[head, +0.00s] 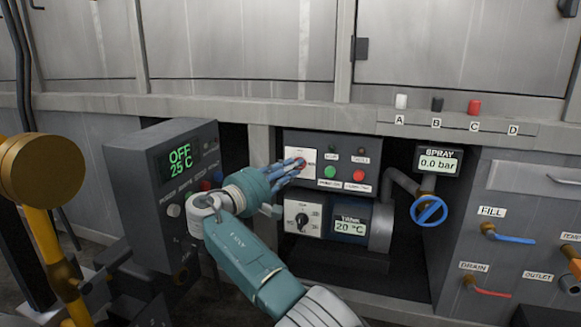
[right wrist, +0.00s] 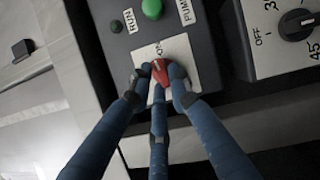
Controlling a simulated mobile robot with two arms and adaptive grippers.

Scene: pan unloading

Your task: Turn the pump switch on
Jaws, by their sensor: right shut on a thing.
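The pump switch is a red rotary knob (right wrist: 161,71) on a white plate (right wrist: 189,56) of a dark control box (head: 338,143). In the head view its plate is at the upper left of that box, and my fingers partly cover the knob. My right gripper (head: 298,164) reaches in from below. In the right wrist view its three dark blue fingers (right wrist: 158,80) are closed around the knob and touch its sides. The knob's exact pointing direction is hard to read. My left gripper is not in view.
Green (head: 330,172) and red (head: 359,175) buttons sit right of the switch. Below are a dial (head: 302,220) and a 20 °C display (head: 350,227). A display box (head: 180,165) reading OFF stands left. A blue valve wheel (head: 429,210) is right.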

